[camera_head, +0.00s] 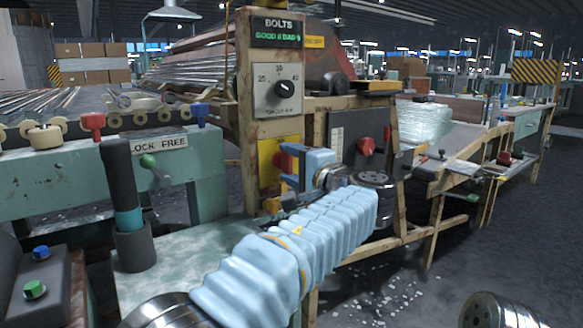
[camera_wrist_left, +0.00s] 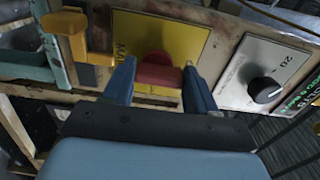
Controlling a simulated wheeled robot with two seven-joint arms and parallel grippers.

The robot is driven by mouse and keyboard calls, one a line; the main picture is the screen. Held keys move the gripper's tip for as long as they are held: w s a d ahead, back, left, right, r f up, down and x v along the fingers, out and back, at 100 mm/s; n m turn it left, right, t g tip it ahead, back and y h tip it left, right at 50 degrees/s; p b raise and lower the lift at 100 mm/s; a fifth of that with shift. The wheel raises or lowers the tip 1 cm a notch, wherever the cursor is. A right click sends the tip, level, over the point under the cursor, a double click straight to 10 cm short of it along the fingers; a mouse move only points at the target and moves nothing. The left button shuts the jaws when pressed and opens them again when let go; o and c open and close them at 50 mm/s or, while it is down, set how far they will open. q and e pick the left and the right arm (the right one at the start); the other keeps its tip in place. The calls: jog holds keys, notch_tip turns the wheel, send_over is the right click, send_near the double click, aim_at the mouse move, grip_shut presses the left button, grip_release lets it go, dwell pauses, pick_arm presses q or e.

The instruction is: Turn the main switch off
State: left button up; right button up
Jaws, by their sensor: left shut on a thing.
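The main switch is a red handle (camera_wrist_left: 158,73) on a yellow plate (camera_wrist_left: 185,38) lettered "MA..", the rest hidden. In the head view, the yellow plate (camera_head: 265,160) sits on the wooden post below the dial panel, and the red handle (camera_head: 284,160) is partly hidden by my gripper. My left gripper (camera_head: 287,170) reaches in from the front with blue fingers. In the left wrist view, the left gripper (camera_wrist_left: 160,80) has one finger at each end of the red handle and is shut on it. My right gripper is not in view.
A black dial (camera_head: 284,89) on a pale panel is above the switch, under the "BOLTS" sign (camera_head: 278,31). A red knob (camera_head: 367,146) is on the dark panel at right.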

pick_arm(q)
jog(key=shift+f, duration=0.1)
jog(key=o, duration=1.1)
jog(key=shift+c, duration=0.2)
jog(key=shift+s, duration=0.1)
jog(key=v, duration=1.3)
jog(key=shift+s+d, duration=0.25)
jog(key=shift+s, duration=0.05)
